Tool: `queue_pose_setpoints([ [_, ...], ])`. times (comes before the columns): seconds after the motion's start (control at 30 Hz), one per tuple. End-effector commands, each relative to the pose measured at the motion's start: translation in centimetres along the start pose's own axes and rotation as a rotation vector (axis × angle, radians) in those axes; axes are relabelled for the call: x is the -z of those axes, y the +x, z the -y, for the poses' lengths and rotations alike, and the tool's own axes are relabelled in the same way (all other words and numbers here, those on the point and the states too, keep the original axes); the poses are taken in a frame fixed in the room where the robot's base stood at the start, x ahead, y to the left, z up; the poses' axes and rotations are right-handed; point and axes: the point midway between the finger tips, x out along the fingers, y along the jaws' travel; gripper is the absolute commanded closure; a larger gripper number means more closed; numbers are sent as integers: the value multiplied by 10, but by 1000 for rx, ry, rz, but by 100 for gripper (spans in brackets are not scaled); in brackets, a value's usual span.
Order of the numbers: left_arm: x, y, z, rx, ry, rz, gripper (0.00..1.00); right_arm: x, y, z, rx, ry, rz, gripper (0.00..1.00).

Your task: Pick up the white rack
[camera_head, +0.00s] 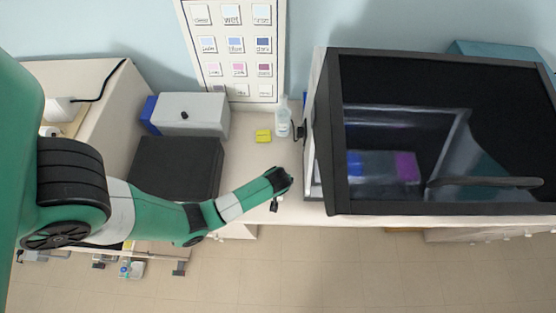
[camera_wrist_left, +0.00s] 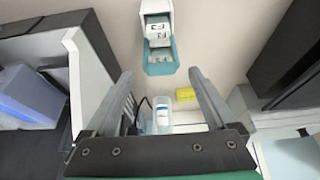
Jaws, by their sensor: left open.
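A small white rack-like holder (camera_wrist_left: 155,8) with dark-marked faces and a teal lower part (camera_wrist_left: 160,66) is at the top middle of the left wrist view. It is probably the white rack, but its slots are too small to make out. My left gripper (camera_wrist_left: 161,76) is open and empty, with the holder just past its fingertips and apart from any grip. In the head view my left gripper (camera_head: 281,192) is over the counter's front part, left of the dark-glass cabinet. I cannot make out the holder there. My right gripper is not in view.
A clear bottle (camera_head: 283,124) and a yellow block (camera_head: 263,136) stand behind my left gripper. The dark-glass cabinet (camera_head: 333,130) is close on the right. A black box (camera_head: 175,165) and a grey box (camera_head: 195,115) are left. The counter (camera_head: 245,165) has a narrow clear strip.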

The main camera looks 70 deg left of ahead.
Motion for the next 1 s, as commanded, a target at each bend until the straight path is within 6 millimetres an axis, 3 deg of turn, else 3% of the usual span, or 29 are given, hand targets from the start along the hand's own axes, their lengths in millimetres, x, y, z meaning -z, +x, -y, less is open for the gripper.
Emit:
queue_pose_setpoints([
  [0.07,0,11,0,1,-1,0,10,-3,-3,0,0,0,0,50],
  [0.27,1,17,0,-1,-1,-1,10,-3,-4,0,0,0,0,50],
  [0.53,3,60,2,0,-2,-1,10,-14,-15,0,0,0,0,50],
  [0.8,4,65,2,-3,-1,-2,10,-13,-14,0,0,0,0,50],
  [0.87,4,65,2,-3,-1,-2,17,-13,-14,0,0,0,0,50],
  [1.0,4,65,2,-3,-1,-2,42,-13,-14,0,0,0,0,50],
])
